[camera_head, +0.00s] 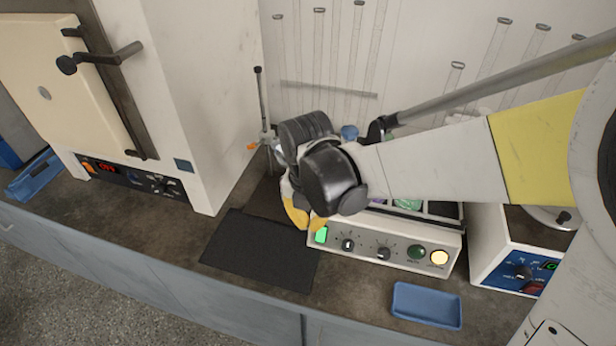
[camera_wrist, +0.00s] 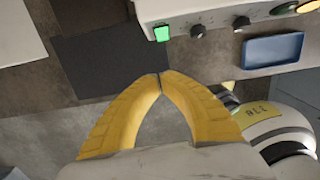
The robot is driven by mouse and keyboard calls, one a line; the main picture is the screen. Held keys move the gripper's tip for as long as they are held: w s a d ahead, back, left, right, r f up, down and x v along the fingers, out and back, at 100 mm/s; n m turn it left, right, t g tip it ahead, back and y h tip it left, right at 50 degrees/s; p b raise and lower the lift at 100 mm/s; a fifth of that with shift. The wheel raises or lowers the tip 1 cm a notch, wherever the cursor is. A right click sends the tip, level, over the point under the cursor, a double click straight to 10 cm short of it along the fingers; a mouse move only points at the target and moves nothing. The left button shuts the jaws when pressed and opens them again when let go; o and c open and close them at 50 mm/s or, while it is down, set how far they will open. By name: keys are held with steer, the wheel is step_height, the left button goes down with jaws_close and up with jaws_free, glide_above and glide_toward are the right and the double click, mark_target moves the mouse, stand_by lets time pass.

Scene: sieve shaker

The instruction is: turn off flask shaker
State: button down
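The flask shaker (camera_head: 365,253) is a white box with coloured contents on top, partly hidden by my arm. Its front panel shows a lit green switch (camera_head: 321,235) at the left end, two dark knobs, a dark green button (camera_head: 416,252) and a lit yellow button (camera_head: 439,258). My gripper (camera_head: 303,222) has yellow fingers just left of and above the green switch in the head view. In the wrist view the fingertips (camera_wrist: 159,76) meet with nothing between them. The green switch (camera_wrist: 161,34) shows beyond them, apart from the tips.
A black mat (camera_head: 258,252) lies left of the shaker. A blue tray (camera_head: 427,304) sits in front of it on the counter. Another device with a blue panel (camera_head: 522,268) stands to the right, and a large white oven (camera_head: 180,90) to the left. A stand (camera_head: 262,105) rises behind.

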steer(key=b, duration=0.4)
glide_toward(314, 245)
steer(key=s+f, duration=0.1)
steer(key=s, duration=0.1)
steer(key=s+a+f, duration=0.1)
steer(key=shift+s+a+f, duration=0.15)
steer(key=shift+s, duration=0.25)
steer(key=shift+w+d+f+b, duration=0.15)
steer(key=shift+w+f+b, duration=0.15)
steer(key=shift+w, duration=0.15)
steer(key=shift+w+d+f+b, duration=0.2)
steer(key=shift+w+f+b, duration=0.15)
steer(key=shift+w, duration=0.15)
steer(key=shift+w+d+f, duration=0.2)
steer(key=shift+w+f, duration=0.1)
steer(key=shift+w, duration=0.2)
steer(key=shift+w+f+t+b, duration=0.15)
steer(key=shift+f+t+b, duration=0.35)
steer(key=shift+f+b, duration=0.15)
steer(key=shift+w+r+h, duration=0.1)
steer(key=shift+r+h, duration=0.1)
steer(key=shift+h, duration=0.1)
steer(key=shift+r, duration=0.1)
steer(key=shift+r+p, duration=0.65)
steer(key=shift+r, duration=0.1)
